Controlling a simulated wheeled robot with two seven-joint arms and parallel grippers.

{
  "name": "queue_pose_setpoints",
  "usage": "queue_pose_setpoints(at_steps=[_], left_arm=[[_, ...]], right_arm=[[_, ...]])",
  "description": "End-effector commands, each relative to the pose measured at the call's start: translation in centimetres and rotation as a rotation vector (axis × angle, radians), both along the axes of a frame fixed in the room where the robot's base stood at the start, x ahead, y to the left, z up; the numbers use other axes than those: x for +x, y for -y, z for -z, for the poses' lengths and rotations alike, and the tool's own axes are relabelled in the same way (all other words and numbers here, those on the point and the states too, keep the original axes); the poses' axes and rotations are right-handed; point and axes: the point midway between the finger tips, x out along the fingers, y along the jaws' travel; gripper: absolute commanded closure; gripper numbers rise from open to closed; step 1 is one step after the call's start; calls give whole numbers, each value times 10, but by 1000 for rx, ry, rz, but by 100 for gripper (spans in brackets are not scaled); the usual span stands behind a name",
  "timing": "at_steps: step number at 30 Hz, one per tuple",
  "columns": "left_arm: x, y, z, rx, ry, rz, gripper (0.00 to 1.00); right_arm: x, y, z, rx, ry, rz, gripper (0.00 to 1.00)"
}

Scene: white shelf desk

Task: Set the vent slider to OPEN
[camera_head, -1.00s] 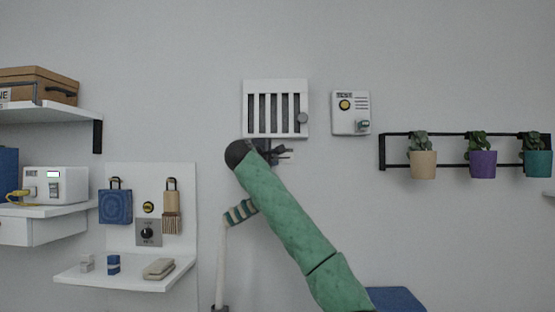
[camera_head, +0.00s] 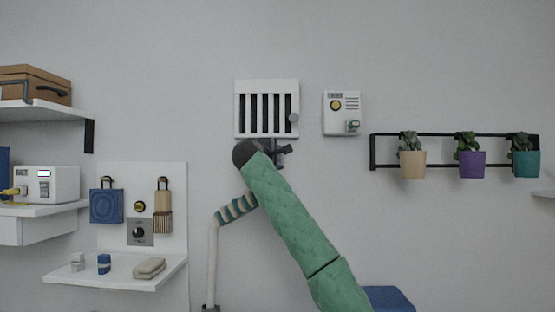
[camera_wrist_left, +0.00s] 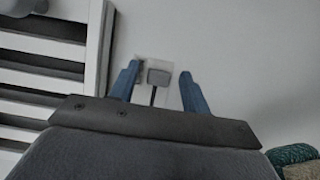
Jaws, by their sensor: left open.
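My left gripper (camera_head: 284,151) is just below the vent. In the left wrist view, the vent (camera_wrist_left: 98,45) is at the left. A small grey square slider knob (camera_wrist_left: 158,77) on a pale plate, with a dark slot line running down from it, shows between the two blue fingertips of my left gripper (camera_wrist_left: 160,75). The fingers are open, one each side of the knob, with visible gaps. My wrist hides this slider in the head view. My right gripper is out of view.
A white wall box (camera_head: 341,112) with a yellow button is right of the vent. Potted plants hang on a black rail (camera_head: 387,168) farther right. A white panel shelf (camera_head: 115,272) stands at lower left. Wall between vent and plants is otherwise clear.

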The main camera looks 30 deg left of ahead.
Motion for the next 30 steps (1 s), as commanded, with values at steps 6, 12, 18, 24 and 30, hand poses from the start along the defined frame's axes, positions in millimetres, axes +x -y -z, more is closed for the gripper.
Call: queue_pose_setpoints(at_steps=[6, 12, 18, 24, 30], left_arm=[[-7, 1, 1, 0, 1, -1, 53], [-27, 4, 2, 1, 1, -2, 53], [-55, 9, 3, 1, 1, 0, 53], [-72, 13, 1, 1, 1, 1, 53], [-76, 14, 0, 1, 0, 1, 53]], right_arm=[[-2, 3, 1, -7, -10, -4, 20], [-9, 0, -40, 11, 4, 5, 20], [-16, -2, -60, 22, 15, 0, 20], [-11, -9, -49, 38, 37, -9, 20], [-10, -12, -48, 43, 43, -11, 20]])
